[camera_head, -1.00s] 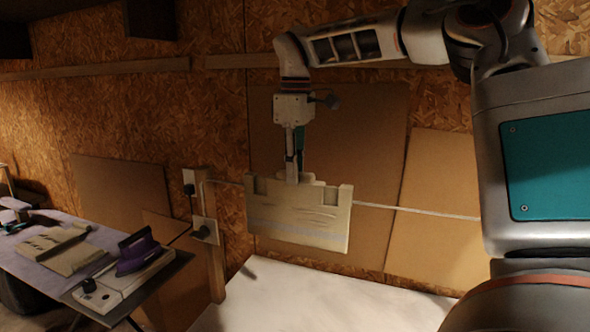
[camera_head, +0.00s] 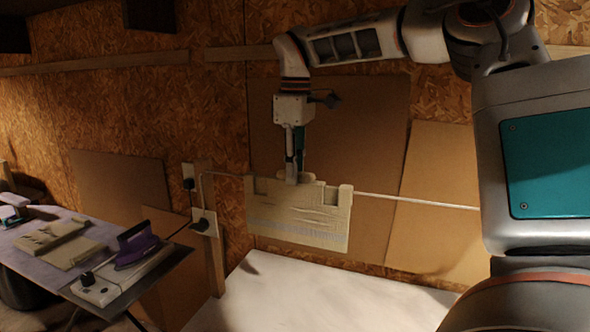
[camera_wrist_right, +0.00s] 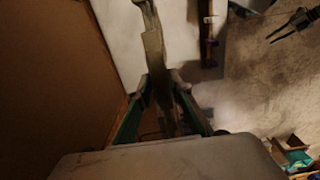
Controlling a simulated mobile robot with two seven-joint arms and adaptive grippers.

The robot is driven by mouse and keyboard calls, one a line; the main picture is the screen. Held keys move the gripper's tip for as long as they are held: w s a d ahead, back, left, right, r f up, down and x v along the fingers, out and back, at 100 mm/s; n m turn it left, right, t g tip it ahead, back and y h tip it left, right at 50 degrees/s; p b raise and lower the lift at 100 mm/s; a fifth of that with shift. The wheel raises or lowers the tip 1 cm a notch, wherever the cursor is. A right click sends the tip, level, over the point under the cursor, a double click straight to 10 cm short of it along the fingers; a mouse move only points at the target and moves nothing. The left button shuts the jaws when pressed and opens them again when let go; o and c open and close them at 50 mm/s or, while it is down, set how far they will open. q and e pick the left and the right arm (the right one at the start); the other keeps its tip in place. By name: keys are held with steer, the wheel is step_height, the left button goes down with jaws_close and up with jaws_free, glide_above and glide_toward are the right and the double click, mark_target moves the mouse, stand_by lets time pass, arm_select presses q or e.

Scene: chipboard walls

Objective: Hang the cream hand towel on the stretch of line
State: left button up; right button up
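The cream hand towel (camera_head: 298,222) hangs as a wide panel, with a faint bluish stripe low down and a notched top edge. My right gripper (camera_head: 293,172) is above it, shut on its bunched top middle. The right wrist view shows the towel edge-on (camera_wrist_right: 154,50) between the fingers (camera_wrist_right: 160,92). The white line (camera_head: 420,203) meets the towel's right side just below its top corner. The line's path behind or through the towel is hidden. A dark two-pronged shape in the right wrist view, apparently my left gripper (camera_wrist_right: 291,25), has its prongs apart and looks empty.
A wooden post (camera_head: 214,262) with sockets and plugs stands left of the towel. At left, an ironing board (camera_head: 40,268) holds a purple iron (camera_head: 137,246) and folded cloth (camera_head: 60,243). A white surface (camera_head: 310,298) lies clear below the towel. Cardboard panels back the line.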

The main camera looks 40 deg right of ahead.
steer(key=shift+o, duration=1.3)
step_height(320, 180, up, 12)
steer(key=shift+s, duration=0.1)
